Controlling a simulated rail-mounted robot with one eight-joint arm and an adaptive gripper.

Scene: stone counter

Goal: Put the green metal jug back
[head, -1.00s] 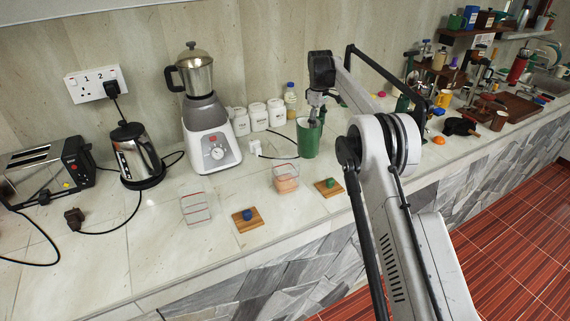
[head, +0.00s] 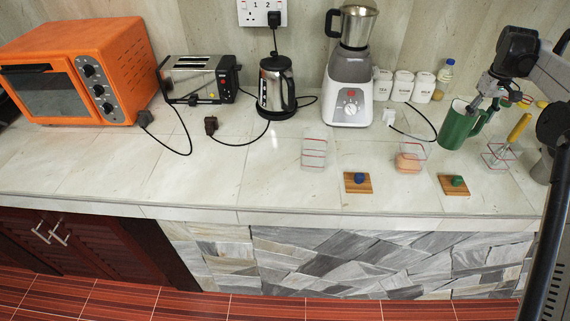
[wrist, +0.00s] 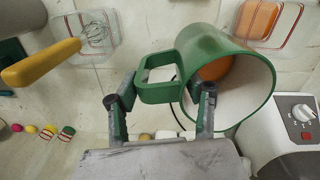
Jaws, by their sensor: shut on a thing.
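The green metal jug (head: 458,127) is right of the blender in the head view, behind the small wooden boards, and leans slightly. My gripper (head: 490,97) is at its upper right side. In the wrist view the jug (wrist: 222,52) shows its pale inside, with an orange patch within that I cannot identify. My gripper (wrist: 165,93) is shut on the jug's green handle (wrist: 158,78), one finger at each side. I cannot tell whether the jug's base touches the counter.
A clear red-lined container (head: 497,157) with a yellow-handled whisk (head: 519,128) stands close to the jug's right. Another clear container (head: 410,158) and a board with a green knob (head: 454,185) are in front. The blender (head: 348,85) and white canisters (head: 403,87) are left.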

